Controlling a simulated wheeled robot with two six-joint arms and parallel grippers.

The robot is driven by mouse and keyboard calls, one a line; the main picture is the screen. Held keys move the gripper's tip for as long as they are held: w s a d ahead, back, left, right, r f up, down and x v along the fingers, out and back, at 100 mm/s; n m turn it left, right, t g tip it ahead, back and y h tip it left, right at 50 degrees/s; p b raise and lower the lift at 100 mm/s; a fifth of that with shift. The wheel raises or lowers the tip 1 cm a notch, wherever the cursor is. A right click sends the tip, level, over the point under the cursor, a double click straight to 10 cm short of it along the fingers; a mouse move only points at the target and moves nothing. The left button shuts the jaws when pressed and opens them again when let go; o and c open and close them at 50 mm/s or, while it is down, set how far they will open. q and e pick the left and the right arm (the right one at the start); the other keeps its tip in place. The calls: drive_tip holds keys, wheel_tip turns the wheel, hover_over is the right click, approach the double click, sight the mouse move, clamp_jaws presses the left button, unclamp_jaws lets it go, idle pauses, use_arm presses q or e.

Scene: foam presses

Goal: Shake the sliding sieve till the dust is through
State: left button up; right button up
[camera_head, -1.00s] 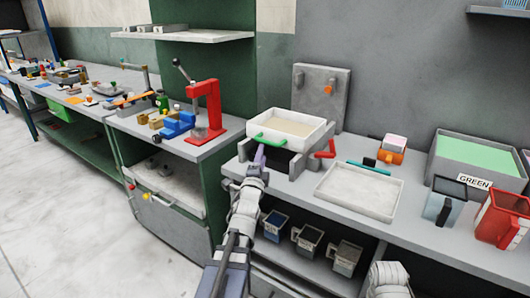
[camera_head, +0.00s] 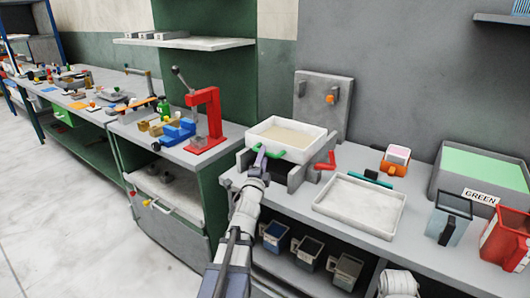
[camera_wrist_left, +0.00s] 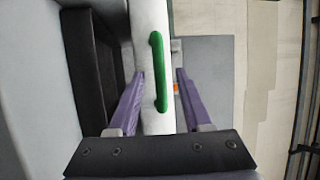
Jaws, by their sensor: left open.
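The sliding sieve is a white tray (camera_head: 318,139) with a layer of beige dust (camera_head: 288,134) in it. It sits on a grey frame (camera_head: 298,174) at the bench's front. A green handle (camera_head: 277,154) is on its near side. My left gripper (camera_head: 262,155) is at that handle, its fingers covering the handle's middle. In the left wrist view the green handle (camera_wrist_left: 159,72) lies between the two open purple fingers (camera_wrist_left: 160,78), with a gap beside the right finger.
A shallow white tray (camera_head: 319,207) lies right of the sieve. A red handle (camera_head: 325,162) and a teal bar (camera_head: 370,179) are nearby. A red press (camera_head: 205,125) stands left, a green-lined bin (camera_head: 484,165) right. Cups (camera_head: 310,250) stand on the shelf below.

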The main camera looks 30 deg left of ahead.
use_arm(q)
drive_tip(key=x, duration=0.3)
drive_tip(key=shift+s, duration=0.1)
drive_tip(key=shift+c, duration=0.4)
clamp_jaws()
idle(0.9)
